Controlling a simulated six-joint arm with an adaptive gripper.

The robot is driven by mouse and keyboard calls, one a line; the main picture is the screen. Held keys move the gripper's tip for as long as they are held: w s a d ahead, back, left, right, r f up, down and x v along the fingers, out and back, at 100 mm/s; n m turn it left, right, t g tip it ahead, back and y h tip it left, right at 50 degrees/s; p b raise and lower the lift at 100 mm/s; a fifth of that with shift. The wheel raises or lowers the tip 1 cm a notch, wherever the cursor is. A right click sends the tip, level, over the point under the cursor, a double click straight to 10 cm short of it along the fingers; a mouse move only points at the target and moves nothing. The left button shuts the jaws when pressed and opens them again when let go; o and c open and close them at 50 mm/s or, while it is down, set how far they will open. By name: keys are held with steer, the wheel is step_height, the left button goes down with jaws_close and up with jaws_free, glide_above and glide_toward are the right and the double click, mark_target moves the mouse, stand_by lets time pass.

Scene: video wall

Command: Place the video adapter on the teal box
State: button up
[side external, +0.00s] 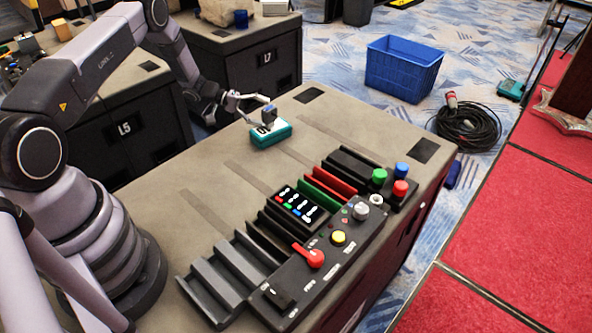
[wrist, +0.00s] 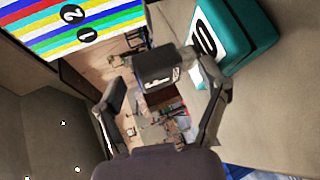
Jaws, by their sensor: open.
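The teal box (side external: 283,134) sits on the grey bench top near its far left edge, with a white label on its top. It also shows at the upper right of the wrist view (wrist: 262,22). The video adapter (side external: 270,115), a small dark block, is upright at the top of the teal box; contact is not clear. In the wrist view the adapter (wrist: 163,66) lies just beyond my fingertips, beside the box's labelled face. My gripper (side external: 258,109) is open, reaching from the left with its fingers around the adapter's near side. The wrist view shows the fingers apart (wrist: 160,95).
A black control panel (side external: 325,240) with coloured knobs and slotted racks (side external: 232,268) fill the bench's front right. Bare bench lies between them and the teal box. A blue basket (side external: 403,70) and coiled cable (side external: 467,124) are on the floor beyond.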

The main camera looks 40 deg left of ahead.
steer(key=shift+r, duration=0.2)
steer(key=v, duration=1.1)
steer(key=s+d+r+m+g+y, duration=0.25)
steer(key=d+r, duration=0.45)
steer(key=r, duration=0.4)
steer(key=s+d+r+m+g+y, duration=0.2)
steer(key=s+d+r+g, duration=0.2)
steer(key=d+r, duration=0.55)
steer(key=s+d+r+t+y, duration=0.1)
steer(key=s+r+y, duration=0.1)
steer(key=s, duration=0.5)
steer(key=s+d+r+m+t+y, duration=0.1)
steer(key=s+r+t+y, duration=0.1)
steer(key=s+r, duration=0.3)
steer(key=s+d+r+m+t+y, duration=0.1)
steer(key=s+r+y, duration=0.2)
steer(key=s, duration=0.8)
steer(key=shift+s+d+r+y, duration=0.25)
steer(key=shift+y, duration=0.3)
steer(key=shift+t, duration=0.25)
